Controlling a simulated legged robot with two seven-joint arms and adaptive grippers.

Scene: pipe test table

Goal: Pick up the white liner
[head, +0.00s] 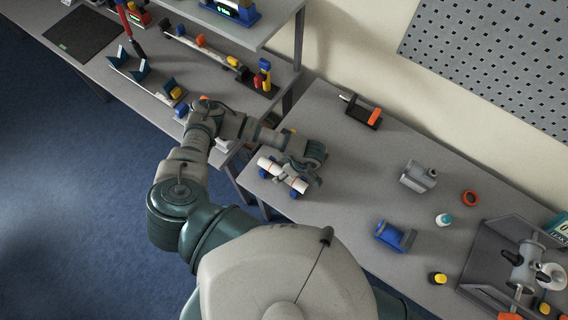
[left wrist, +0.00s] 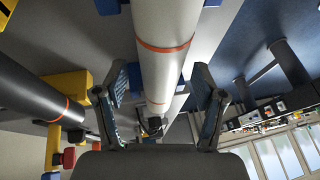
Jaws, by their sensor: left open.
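The white liner (head: 280,174) is a white tube lying at the left end of the right-hand table, seemingly on blue supports (head: 295,194). My left gripper (head: 289,170) is over it, and the arm hides part of the liner. In the left wrist view the liner (left wrist: 163,30) has orange rings and runs lengthwise between the two spread fingers of my left gripper (left wrist: 160,82). The fingers are open, one on each side, with gaps visible beside the tube. My right gripper is not in view.
A dark pipe (left wrist: 35,100) with an orange ring and a yellow block (left wrist: 68,85) are left of the liner in the wrist view. The table between is clear.

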